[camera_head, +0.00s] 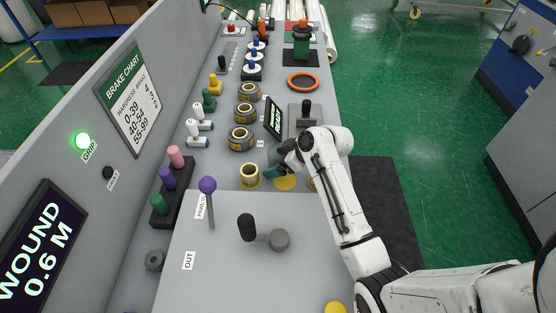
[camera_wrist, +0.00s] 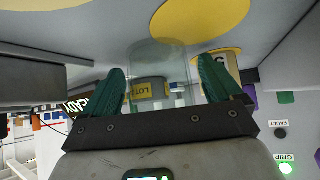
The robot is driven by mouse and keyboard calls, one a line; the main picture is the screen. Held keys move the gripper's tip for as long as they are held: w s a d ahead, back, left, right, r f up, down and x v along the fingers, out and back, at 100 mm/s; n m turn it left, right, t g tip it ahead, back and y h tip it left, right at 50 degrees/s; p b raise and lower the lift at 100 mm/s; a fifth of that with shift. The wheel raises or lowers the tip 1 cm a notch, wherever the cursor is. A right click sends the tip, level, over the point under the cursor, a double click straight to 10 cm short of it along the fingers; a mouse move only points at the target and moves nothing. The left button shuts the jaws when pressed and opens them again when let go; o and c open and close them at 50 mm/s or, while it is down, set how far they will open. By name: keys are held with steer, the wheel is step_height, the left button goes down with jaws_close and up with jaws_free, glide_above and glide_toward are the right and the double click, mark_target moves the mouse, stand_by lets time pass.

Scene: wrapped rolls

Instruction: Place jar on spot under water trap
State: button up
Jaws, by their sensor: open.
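A clear, see-through jar (camera_wrist: 158,58) stands between the two green fingers of my gripper (camera_wrist: 165,82) in the wrist view. The fingers are apart, one on each side of it; I cannot tell whether either touches it. A yellow round spot (camera_wrist: 200,15) lies on the grey surface beyond the jar. In the head view my gripper (camera_head: 275,172) is low over the bench, beside a yellow spot (camera_head: 285,183) that my arm partly covers. The jar cannot be made out in the head view. I cannot pick out the water trap in either view.
A tan roll (camera_head: 249,176) stands just left of my gripper. Several dark wrapped rolls (camera_head: 240,138) line the bench behind it, near a small black display (camera_head: 273,118). A black-knobbed lever (camera_head: 247,228) and a purple-knobbed lever (camera_head: 208,186) stand on the clear front plate.

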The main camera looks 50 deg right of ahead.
steer(key=shift+c, duration=0.4)
steer(key=c, duration=1.1)
steer(key=shift+r, duration=0.1)
